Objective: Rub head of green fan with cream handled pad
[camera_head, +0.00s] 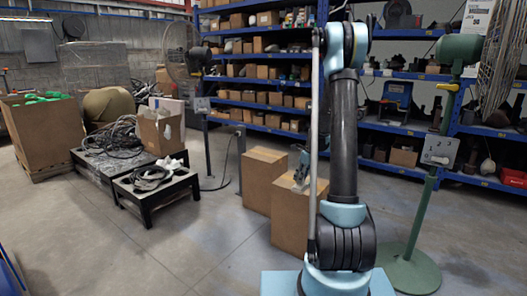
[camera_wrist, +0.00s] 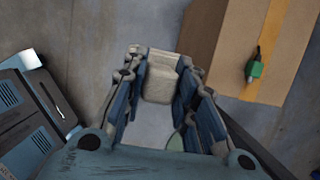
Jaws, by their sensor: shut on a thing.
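The green fan (camera_head: 424,205) stands on the right in the head view, on a round green base. Its green motor head (camera_head: 458,50) is high up, with the wire cage at the right edge. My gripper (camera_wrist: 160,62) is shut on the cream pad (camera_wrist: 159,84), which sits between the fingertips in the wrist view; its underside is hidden. In the head view my gripper (camera_head: 301,172) is partly hidden behind my arm, low by the cardboard boxes and well to the left of the green fan.
Cardboard boxes (camera_head: 264,172) stand on the floor behind my arm. A box top (camera_wrist: 235,45) with yellow tape bears a small green item (camera_wrist: 255,67) in the wrist view. A dark fan (camera_head: 207,130) and low black tables (camera_head: 150,203) are left. Blue shelves (camera_head: 270,128) line the back.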

